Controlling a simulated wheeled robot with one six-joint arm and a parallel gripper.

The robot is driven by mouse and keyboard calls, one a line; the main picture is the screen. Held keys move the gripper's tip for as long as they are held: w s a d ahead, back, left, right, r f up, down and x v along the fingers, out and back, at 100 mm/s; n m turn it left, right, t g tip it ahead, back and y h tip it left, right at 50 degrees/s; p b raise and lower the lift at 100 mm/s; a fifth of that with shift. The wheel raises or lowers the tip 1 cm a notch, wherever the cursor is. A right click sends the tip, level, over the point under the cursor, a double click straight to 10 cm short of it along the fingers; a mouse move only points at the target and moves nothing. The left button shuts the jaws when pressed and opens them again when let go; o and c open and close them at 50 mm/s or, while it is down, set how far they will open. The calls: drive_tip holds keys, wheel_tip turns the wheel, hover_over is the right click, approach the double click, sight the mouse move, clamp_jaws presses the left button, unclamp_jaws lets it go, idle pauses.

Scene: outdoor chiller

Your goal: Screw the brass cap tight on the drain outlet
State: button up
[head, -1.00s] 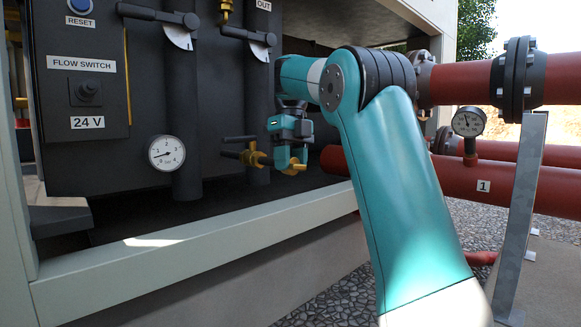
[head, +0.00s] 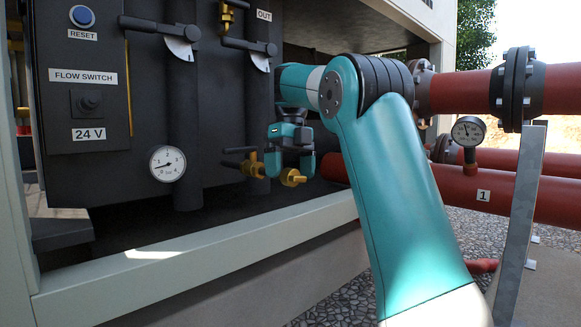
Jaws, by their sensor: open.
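The brass drain valve (head: 252,167) with a dark lever handle juts out from the lower pipework, left of my gripper. The brass cap (head: 292,178) shows as a round yellow piece at the outlet end, just below and between the jaws. My gripper (head: 290,170) points down over it, with one finger on each side, and is open. Whether the fingers touch the cap cannot be told. The drain outlet's thread and the seat of the cap are hidden behind the gripper and cap.
A pressure gauge (head: 168,163) sits left of the valve on the dark panel. A pale frame beam (head: 200,243) crosses below the valve. Red pipes (head: 480,190) and a second gauge (head: 468,131) stand at the right. Dark vertical pipes rise behind.

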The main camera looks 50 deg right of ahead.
drive_tip(key=s+p+v, duration=0.1)
drive_tip(key=p+v, duration=0.5)
drive_tip(key=p, duration=0.1)
drive_tip(key=shift+w+p, duration=0.3)
drive_tip(key=shift+w, duration=0.15)
drive_tip(key=p+v, duration=1.7)
drive_tip(key=shift+r, duration=0.2)
